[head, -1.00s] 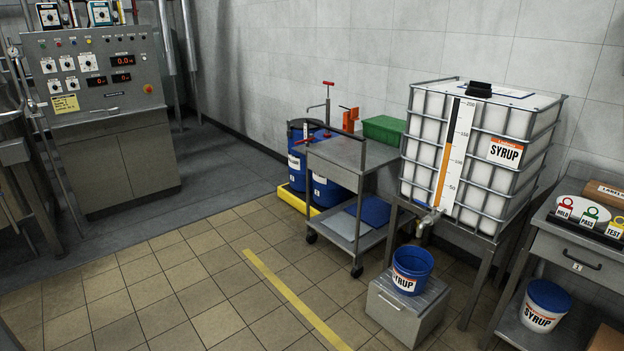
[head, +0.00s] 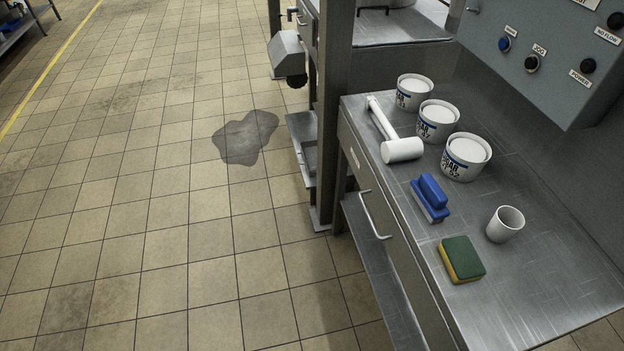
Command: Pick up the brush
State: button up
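A blue brush (head: 430,198) with a raised block handle and bristles along its lower side lies on a steel table (head: 540,275). It is near the table's left edge, between a white mallet (head: 401,150) and a green and yellow sponge (head: 461,259). A small white cup (head: 505,224) stands to its right. Nothing covers the brush. My gripper is not in this view.
Several white labelled tubs (head: 437,121) stand behind the brush. A grey control box (head: 545,62) hangs over the table's back right. The table has a drawer handle (head: 372,215) and a lower shelf. A dark puddle (head: 246,137) lies on the otherwise open tiled floor.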

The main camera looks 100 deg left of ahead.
aim_at(427, 193)
jog(key=u, duration=3.65)
jog(key=i, duration=1.65)
